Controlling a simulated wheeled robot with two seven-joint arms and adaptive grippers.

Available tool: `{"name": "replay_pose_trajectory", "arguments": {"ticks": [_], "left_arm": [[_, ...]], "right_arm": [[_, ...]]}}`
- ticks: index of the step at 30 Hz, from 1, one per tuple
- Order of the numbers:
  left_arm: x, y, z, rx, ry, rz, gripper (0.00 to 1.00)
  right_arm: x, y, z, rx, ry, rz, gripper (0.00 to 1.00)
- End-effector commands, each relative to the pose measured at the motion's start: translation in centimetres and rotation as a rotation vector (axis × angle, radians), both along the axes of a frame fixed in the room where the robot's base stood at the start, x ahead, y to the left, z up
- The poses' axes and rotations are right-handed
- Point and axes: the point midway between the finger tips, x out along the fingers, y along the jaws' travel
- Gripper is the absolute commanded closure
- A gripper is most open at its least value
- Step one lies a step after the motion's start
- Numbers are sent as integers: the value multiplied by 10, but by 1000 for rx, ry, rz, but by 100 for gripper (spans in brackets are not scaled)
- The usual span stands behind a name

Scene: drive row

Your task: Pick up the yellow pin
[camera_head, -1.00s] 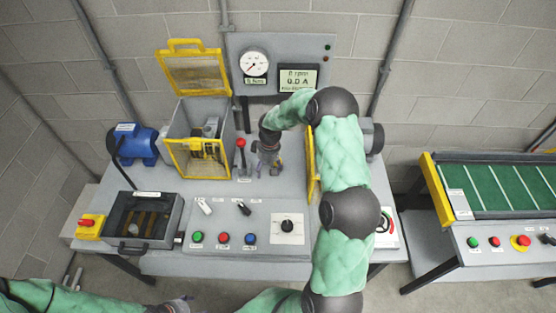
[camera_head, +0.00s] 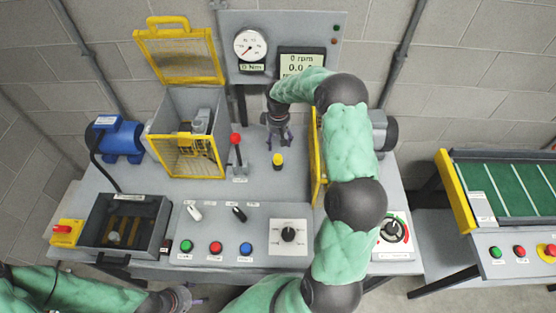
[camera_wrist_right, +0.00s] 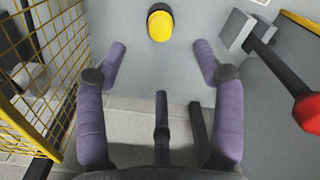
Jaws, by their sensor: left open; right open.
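The yellow pin (camera_head: 278,161) stands upright on the grey bench top, with a yellow top and a dark lower part. In the right wrist view the yellow pin (camera_wrist_right: 160,25) shows at the top centre, ahead of the fingertips. My right gripper (camera_head: 277,139) is open and empty, just behind and above the pin in the head view. In its wrist view the right gripper (camera_wrist_right: 160,55) has its purple fingers spread, the pin lying between their lines but beyond the tips. My left gripper (camera_head: 188,298) is low at the bottom edge, apart from the bench things.
A red-knobbed lever (camera_head: 236,149) stands left of the pin; its red knob also shows in the wrist view (camera_wrist_right: 308,111). A yellow mesh guard box (camera_head: 187,157) is further left. A yellow-edged panel (camera_head: 317,160) stands to the right. Buttons and a dial (camera_head: 288,234) lie in front.

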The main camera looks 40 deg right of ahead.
Motion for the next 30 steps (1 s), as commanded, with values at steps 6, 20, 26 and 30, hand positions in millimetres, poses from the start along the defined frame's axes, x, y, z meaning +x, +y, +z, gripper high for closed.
{"name": "replay_pose_trajectory", "arguments": {"ticks": [6,20,26,30], "left_arm": [[0,0,-13,0,0,0,38],[0,0,-16,0,0,0,38],[0,0,-17,0,0,0,38],[0,0,-19,0,0,0,38]], "right_arm": [[0,0,-15,0,0,0,32],[0,0,-68,0,1,0,32],[0,2,-82,0,1,0,32],[-1,3,-103,1,2,1,32]]}}
